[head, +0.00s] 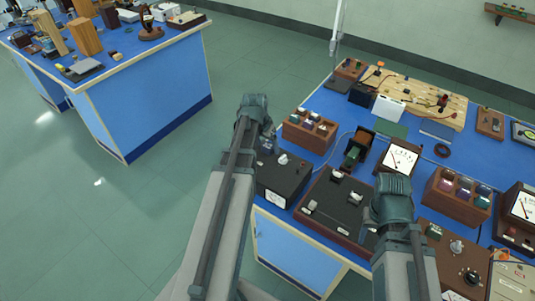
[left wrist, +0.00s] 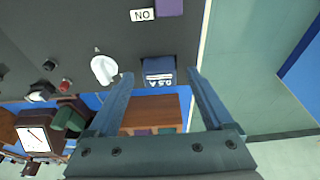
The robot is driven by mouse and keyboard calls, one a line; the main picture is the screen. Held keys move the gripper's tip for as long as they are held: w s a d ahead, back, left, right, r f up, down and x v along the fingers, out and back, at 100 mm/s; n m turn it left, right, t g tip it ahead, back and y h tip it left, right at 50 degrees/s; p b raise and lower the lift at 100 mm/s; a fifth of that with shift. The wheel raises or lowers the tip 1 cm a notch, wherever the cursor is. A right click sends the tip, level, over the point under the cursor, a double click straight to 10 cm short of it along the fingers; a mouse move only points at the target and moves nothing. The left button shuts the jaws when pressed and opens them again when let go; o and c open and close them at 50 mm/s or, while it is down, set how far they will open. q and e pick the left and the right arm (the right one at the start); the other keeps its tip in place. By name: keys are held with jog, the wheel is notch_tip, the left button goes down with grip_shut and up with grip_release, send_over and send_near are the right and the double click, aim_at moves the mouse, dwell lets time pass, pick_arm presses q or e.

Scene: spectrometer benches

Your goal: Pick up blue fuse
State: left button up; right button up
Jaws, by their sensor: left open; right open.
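The blue fuse (left wrist: 160,72) is a small dark blue block with a white printed label, at the edge of a black instrument box (left wrist: 100,30) in the left wrist view. My left gripper (left wrist: 160,75) is open, with one finger on each side of the fuse in that view. I cannot tell whether either finger touches it. In the head view, my left gripper (head: 258,122) is over the back left corner of the black box (head: 275,178), and its fingers are mostly hidden. My right gripper (head: 391,198) hangs above the bench, its fingertips hidden.
A white knob (left wrist: 104,69) stands beside the fuse. A wooden block with fuses (head: 310,131) lies behind the box. A switch panel (head: 330,210), a meter (head: 399,157) and another fuse block (head: 458,193) crowd the bench. Open floor (head: 130,220) lies to the left.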

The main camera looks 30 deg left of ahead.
pick_arm(q)
jog(key=shift+r, duration=0.1)
pick_arm(e)
jog(key=shift+r, duration=0.1)
pick_arm(q)
grip_shut()
